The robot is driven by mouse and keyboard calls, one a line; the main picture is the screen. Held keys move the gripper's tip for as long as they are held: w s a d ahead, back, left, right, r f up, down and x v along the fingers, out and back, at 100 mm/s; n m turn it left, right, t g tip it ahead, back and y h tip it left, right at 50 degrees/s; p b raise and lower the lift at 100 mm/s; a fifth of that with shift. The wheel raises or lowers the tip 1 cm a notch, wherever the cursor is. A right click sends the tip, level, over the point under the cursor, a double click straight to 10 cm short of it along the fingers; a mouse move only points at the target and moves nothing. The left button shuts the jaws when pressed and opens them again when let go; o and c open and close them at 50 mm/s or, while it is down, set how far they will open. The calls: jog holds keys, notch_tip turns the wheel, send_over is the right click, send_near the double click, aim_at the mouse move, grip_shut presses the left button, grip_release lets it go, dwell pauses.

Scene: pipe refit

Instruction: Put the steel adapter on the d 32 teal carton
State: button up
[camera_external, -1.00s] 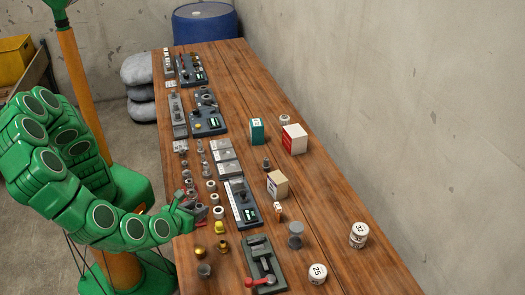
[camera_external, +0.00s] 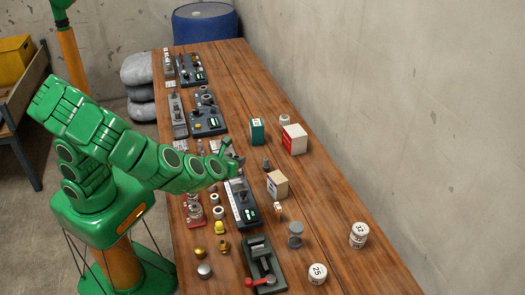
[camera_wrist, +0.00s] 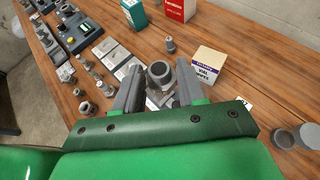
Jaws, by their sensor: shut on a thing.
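My gripper (camera_external: 234,158) is over the middle of the bench, short of the teal carton. In the wrist view its two fingers (camera_wrist: 157,88) are shut on a grey, round, hollow-ended metal piece, which looks like the steel adapter (camera_wrist: 160,75). Its lower part is hidden between the fingers. The teal carton (camera_external: 257,131) stands upright beyond and to the right of my gripper, with a white label on top; its number is too small to read. The carton also shows at the top of the wrist view (camera_wrist: 134,13). The adapter is apart from it.
A red and white box (camera_external: 294,139) stands right of the teal carton. A tan box (camera_external: 277,184) and a small dark grey fitting (camera_external: 266,163) stand nearer. A vise (camera_external: 262,264), several small fittings and white cans numbered 32 (camera_external: 359,235) and 25 (camera_external: 317,273) are nearer still.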

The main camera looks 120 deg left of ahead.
jog(key=s+a+r+n+g, duration=0.1)
jog(key=s+a+r, duration=0.2)
jog(key=s+a, duration=0.85)
jog(key=s+a+r+n+g, duration=0.1)
jog(key=s+a+r, duration=0.1)
jog(key=s+a, duration=0.9)
send_over(256, 125)
jog(key=shift+s+d+f, duration=0.1)
jog(key=shift+f, duration=2.3)
jog(key=shift+s+d+f, duration=0.1)
jog(key=shift+f, duration=2.25)
jog(key=shift+w+a+f, duration=0.15)
jog(key=shift+f, duration=1.6)
jog(key=o, duration=1.2)
jog(key=shift+f, duration=0.1)
